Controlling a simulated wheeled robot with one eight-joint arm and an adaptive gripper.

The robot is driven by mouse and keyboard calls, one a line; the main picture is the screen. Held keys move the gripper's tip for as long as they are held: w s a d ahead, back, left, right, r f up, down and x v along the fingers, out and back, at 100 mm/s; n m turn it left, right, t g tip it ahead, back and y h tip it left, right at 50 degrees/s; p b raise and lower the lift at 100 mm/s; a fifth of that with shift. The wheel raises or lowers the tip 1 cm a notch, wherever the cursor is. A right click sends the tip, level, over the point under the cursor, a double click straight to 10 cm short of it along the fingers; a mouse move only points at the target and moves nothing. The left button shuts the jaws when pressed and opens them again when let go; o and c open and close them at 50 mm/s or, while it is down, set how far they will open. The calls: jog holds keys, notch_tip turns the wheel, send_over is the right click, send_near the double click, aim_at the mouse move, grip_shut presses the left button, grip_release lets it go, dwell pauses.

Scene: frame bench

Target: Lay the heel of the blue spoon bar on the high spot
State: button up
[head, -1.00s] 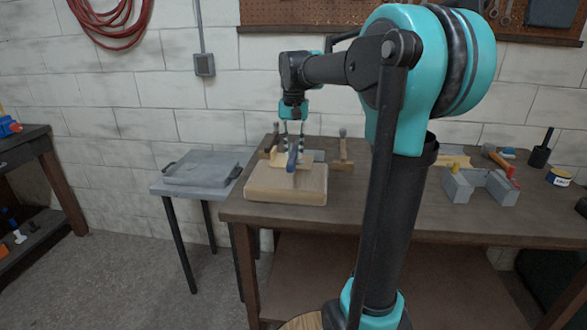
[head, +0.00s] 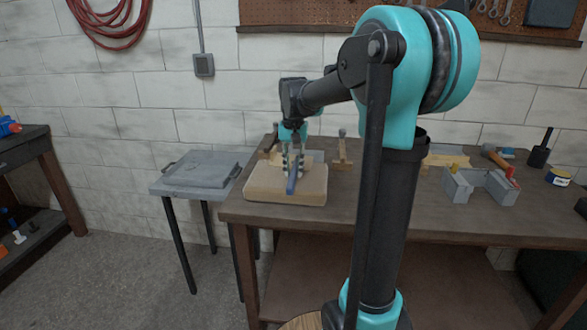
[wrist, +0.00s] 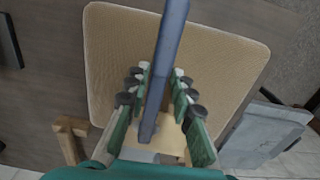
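The blue spoon bar (head: 292,183) is long and narrow, and it is in my gripper (head: 293,166). In the wrist view the bar (wrist: 168,40) runs between the two rows of dark finger pads of my gripper (wrist: 161,88), one end toward the top edge. The fingers are closed around it. The bar is over the tan padded block (head: 262,190), whose top also fills much of the wrist view (wrist: 115,50). I cannot tell whether the bar touches the block. No high spot can be made out; a pale wooden piece (wrist: 172,142) shows partly behind the bar.
Wooden uprights (head: 342,150) stand at the back of the brown bench (head: 400,215). Grey blocks (head: 458,188) and a hammer (head: 494,156) lie to the right. A small grey table (head: 165,188) with a flat grey case (head: 200,170) stands left.

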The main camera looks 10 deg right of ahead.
aim_at(294, 173)
jog(key=shift+o, duration=1.4)
notch_tip(294, 173, up, 12)
